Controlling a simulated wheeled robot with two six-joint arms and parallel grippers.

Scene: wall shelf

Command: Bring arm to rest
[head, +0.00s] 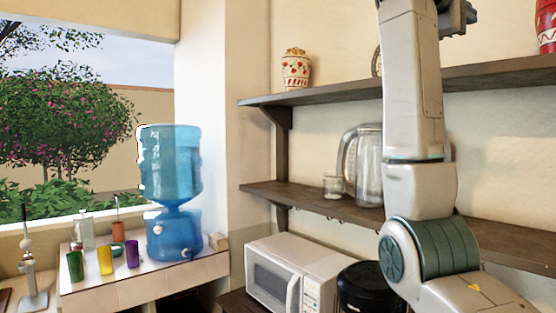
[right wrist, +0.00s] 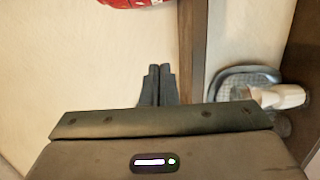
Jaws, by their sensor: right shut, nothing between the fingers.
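My right arm (head: 425,120) rises in front of the shelves at the right of the head view, its upper end reaching the top edge. Only a dark part of the wrist or gripper shows there, cut off by the frame. In the right wrist view my right gripper (right wrist: 157,83) has its two dark fingers together with nothing between them. The fingers are over a plain pale wall, beside a shelf board (right wrist: 194,50). My left gripper is not in view.
The upper shelf (head: 330,91) holds a patterned jar (head: 295,69); a red vase (head: 546,25) stands at far right. The lower shelf (head: 300,196) holds a glass pitcher (head: 364,165). Below are a microwave (head: 290,275) and a black appliance (head: 368,290). A blue water dispenser (head: 170,185) stands left.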

